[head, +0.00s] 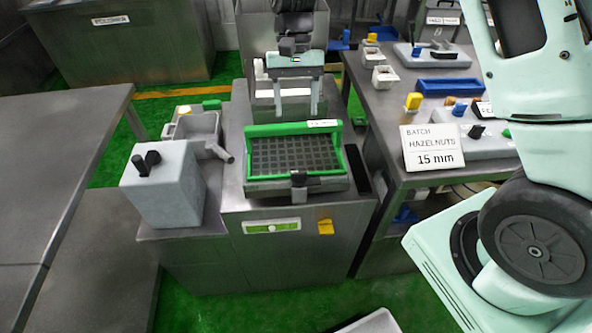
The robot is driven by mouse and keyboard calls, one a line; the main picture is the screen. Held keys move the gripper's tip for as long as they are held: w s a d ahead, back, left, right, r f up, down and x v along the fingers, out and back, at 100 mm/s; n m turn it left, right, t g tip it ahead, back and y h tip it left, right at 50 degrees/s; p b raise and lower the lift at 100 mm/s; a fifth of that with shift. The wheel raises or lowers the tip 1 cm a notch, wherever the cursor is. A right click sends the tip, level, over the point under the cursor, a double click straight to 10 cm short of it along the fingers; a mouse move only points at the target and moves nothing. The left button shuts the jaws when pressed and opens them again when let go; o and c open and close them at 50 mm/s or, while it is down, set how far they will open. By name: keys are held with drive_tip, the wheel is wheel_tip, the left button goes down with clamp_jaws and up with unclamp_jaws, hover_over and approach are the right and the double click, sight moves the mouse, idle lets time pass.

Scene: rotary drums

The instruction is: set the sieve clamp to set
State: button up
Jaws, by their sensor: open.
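A sieve (260,157) with a green frame and a dark grid sits in the top of a grey steel machine (235,205). A small black-topped lever or block (298,181) stands at the middle of the sieve's front edge; it looks like the sieve clamp. Its setting is too small to read. My gripper (290,113) hangs above and behind the sieve, fingers pointing down. It is open, with nothing seen between the fingers, and apart from the clamp. A white label (322,124) is on the sieve's back rim.
Left of the sieve stands a grey box (165,190) with black knobs, with a grey spouted bin (205,130) behind it. On the right, a bench (388,140) holds a sign reading "BATCH HAZELNUTS 15 mm" (432,148) and several fittings.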

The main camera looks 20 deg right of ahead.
sight(299, 170)
drive_tip(key=p+x, duration=0.2)
drive_tip(key=x, duration=1.3)
drive_tip(key=shift+s+f, duration=0.15)
drive_tip(key=c, duration=1)
